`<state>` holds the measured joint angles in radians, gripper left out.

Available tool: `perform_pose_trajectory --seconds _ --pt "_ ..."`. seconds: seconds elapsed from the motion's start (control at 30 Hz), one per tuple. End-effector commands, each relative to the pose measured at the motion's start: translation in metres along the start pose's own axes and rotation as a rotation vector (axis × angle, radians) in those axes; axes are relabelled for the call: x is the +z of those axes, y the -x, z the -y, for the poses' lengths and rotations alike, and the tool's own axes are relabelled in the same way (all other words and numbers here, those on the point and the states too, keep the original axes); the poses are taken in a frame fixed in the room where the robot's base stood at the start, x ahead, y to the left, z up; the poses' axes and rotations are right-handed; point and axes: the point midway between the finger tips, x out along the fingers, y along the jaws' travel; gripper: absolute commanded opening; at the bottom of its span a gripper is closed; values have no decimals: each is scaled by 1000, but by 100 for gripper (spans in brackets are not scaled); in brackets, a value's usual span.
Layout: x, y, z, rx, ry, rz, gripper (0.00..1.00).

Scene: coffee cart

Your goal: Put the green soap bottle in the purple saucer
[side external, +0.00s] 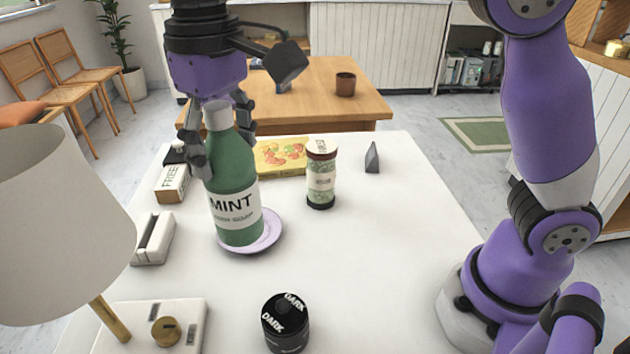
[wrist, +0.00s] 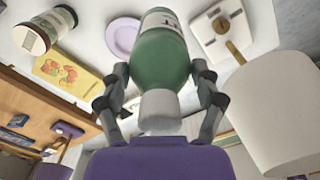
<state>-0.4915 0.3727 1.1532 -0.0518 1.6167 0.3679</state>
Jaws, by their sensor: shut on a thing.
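The green soap bottle (side external: 233,172), with a white cap and a MINT label, is upright in the side view. My gripper (side external: 222,150) is shut on its upper part. The wrist view shows the bottle (wrist: 160,65) between both fingers (wrist: 160,100), cap toward the camera. The purple saucer (side external: 268,232) lies on the white table; the bottle's lower end covers part of it in the side view.
A spice jar (side external: 321,175), yellow box (side external: 280,158), small tea box (side external: 172,180) and white holder (side external: 154,239) stand around the saucer. A dark jar (side external: 286,322) and lamp (side external: 60,225) are nearer the camera. The table's right part is mostly clear.

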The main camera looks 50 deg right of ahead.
Motion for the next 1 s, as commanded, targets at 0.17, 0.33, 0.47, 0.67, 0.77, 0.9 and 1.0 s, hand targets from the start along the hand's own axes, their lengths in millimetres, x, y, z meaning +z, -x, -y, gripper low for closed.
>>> perform_pose_trajectory --seconds 0.17,0.33,0.47,0.67,0.77,0.9,1.0 --pt "-14 -12 -3 -1 -23 0 16" --pt "-38 -38 -39 1 -26 1 16" --pt "-55 -56 -63 0 -23 0 16" --pt "-69 -70 -82 0 -19 -3 16" --pt "-70 -79 -84 0 -18 0 16" --pt "-70 -101 -84 0 -17 0 16" --pt "-70 -110 -84 0 -17 -1 16"
